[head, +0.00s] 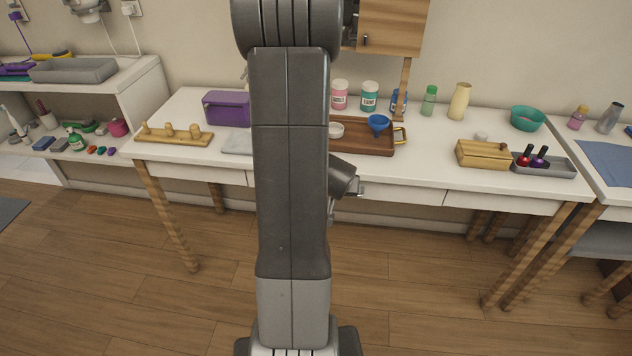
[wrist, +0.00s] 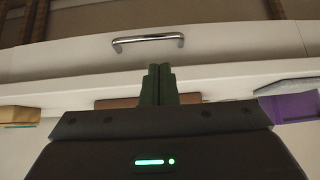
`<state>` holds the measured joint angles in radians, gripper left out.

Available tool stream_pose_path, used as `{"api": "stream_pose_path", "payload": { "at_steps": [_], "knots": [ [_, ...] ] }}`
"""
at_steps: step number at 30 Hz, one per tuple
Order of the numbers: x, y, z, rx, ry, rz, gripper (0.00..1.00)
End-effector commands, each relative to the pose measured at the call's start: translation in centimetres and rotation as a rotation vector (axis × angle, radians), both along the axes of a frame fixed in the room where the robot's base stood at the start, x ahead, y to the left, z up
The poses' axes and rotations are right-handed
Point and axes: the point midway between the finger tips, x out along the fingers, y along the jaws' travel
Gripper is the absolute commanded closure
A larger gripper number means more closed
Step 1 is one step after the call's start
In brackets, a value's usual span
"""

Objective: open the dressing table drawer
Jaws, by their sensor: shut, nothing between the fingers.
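The white dressing table (head: 215,165) stands along the wall in the head view, with a row of drawer fronts below its top. The drawer front (wrist: 235,40) fills the upper part of the upside-down wrist view and looks closed. Its silver bar handle (wrist: 148,42) runs across the picture. My gripper (wrist: 158,68) is shut, its dark green fingers together and empty. The fingertips appear just below the handle in the picture, apart from it; the exact depth gap is unclear.
On the table top are a purple box (head: 227,109), a wooden tray (head: 362,149), a wooden box (head: 483,154), a grey tray (head: 558,170) and several bottles. A wooden cabinet (head: 392,27) hangs above. The wooden floor (head: 400,290) in front is clear.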

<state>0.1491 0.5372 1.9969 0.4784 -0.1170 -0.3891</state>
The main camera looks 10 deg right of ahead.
Motion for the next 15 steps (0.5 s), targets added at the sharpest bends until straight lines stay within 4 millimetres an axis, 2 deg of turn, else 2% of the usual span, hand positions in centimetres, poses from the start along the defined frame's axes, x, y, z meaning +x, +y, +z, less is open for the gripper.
{"api": "stream_pose_path", "payload": {
  "at_steps": [1,8,15],
  "knots": [
    [0.5,-0.5,-0.7,-0.01,-0.013,-0.016,1.0],
    [1.9,-1.4,-2.0,-0.026,-0.031,-0.033,1.0],
    [4.6,-2.1,-5.3,-0.025,-0.029,-0.032,1.0]
  ]
}}
